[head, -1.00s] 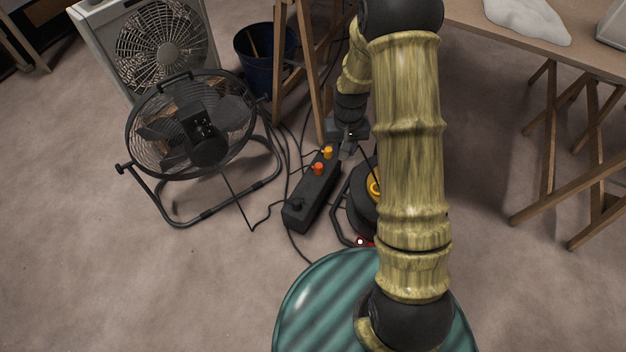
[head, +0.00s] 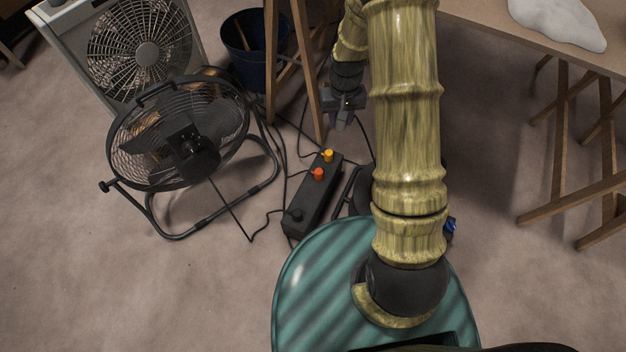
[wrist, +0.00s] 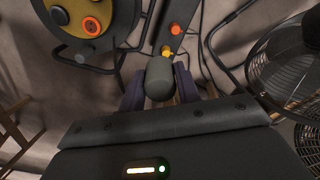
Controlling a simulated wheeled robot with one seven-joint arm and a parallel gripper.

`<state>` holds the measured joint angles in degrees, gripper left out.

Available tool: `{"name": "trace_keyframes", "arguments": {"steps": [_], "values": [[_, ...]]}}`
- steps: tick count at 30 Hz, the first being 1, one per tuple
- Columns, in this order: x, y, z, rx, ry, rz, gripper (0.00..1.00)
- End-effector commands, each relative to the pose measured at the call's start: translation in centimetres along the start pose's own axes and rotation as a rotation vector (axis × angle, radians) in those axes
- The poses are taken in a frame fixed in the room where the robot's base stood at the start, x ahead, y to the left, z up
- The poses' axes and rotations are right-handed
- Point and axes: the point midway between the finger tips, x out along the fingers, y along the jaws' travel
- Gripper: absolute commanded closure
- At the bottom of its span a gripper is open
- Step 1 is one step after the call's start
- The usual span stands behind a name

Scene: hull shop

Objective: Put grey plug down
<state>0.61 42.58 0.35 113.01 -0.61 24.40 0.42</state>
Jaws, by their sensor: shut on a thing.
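The grey plug (wrist: 160,78) is between the two fingers of my gripper (wrist: 160,88) in the wrist view, its rounded body towards the camera. In the head view my gripper (head: 343,122) is beyond the far end of the black power strip (head: 313,200), beside the wooden trestle leg. The plug is too small there to make out clearly. My gripper appears above the floor, apart from the strip. The strip carries a yellow plug (head: 328,155), an orange plug (head: 318,174) and a black plug (head: 295,215). The plug's far end is hidden.
A round floor fan (head: 180,135) and a box fan (head: 140,45) stand left. A dark blue bucket (head: 250,50) is behind the trestle (head: 305,60). Cables run around the strip. A cable reel (wrist: 75,40) shows in the wrist view. The front-left floor is bare.

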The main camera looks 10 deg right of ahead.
Motion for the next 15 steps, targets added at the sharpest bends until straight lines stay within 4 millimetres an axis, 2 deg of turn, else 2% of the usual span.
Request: {"name": "trace_keyframes", "arguments": {"steps": [8, 11, 14, 15], "values": [[0.5, -0.8, 0.1, -0.006, -0.001, -0.001, 1.0], [2.3, -1.4, 0.2, 0.027, -0.003, -0.001, 1.0], [5.7, -2.5, 0.5, 0.096, -0.006, -0.003, 1.0], [7.4, -3.1, 0.7, 0.132, -0.007, -0.003, 1.0]]}}
